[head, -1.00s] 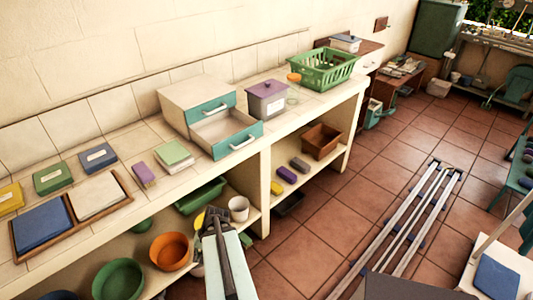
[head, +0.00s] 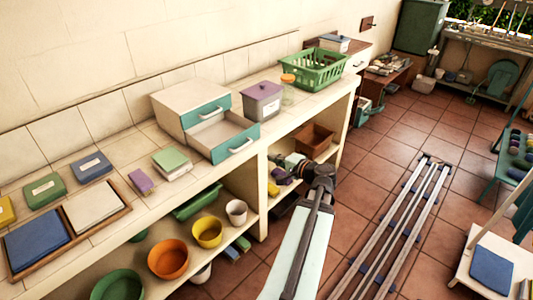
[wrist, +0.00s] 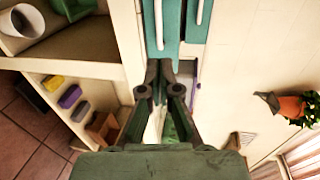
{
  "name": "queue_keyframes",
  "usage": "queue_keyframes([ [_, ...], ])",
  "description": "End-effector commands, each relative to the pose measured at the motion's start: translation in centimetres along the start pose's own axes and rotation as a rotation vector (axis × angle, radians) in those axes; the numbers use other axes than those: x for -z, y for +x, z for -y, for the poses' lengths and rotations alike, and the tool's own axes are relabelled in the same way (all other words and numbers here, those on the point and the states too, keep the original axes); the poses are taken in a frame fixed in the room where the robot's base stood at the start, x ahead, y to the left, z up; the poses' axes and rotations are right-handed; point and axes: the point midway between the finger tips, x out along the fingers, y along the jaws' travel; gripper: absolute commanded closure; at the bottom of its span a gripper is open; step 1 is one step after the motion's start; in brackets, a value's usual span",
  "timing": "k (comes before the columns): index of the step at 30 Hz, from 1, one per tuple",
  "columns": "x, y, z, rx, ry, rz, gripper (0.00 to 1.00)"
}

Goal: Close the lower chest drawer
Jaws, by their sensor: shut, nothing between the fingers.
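The small white chest (head: 185,88) stands on the tiled counter, with two teal drawer fronts. Its lower drawer (head: 236,141) is pulled out, and its pale inside shows empty. The upper drawer (head: 207,112) is shut. My gripper (head: 285,167) is below the counter top, in front of the lower shelf, right of and lower than the open drawer. In the wrist view my gripper (wrist: 158,75) is shut and empty and points toward the teal fronts. The lower drawer's front (wrist: 172,45) and white handle show beyond the fingertips; I cannot tell whether they touch.
A grey box with a purple lid (head: 262,100) stands right beside the chest. A green basket (head: 313,70) is farther right. The shelf below holds a yellow bowl (head: 207,232), a white cup (head: 236,212) and a brown box (head: 316,141).

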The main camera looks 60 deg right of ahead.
Motion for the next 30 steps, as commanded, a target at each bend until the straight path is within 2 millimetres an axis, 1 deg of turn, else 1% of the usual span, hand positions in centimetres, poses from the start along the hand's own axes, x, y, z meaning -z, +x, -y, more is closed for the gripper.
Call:
queue_keyframes([
  [5,0.1,2.1,0.2,-0.002,-0.002,0.002,1.00],
  [15,0.1,8.6,0.2,-0.004,-0.001,0.004,1.00],
  [21,0.1,11.8,0.1,-0.004,-0.001,0.002,1.00],
  [25,0.1,12.9,0.0,-0.004,-0.002,0.000,1.00],
  [30,0.0,13.6,-0.1,-0.004,-0.003,0.001,1.00],
])
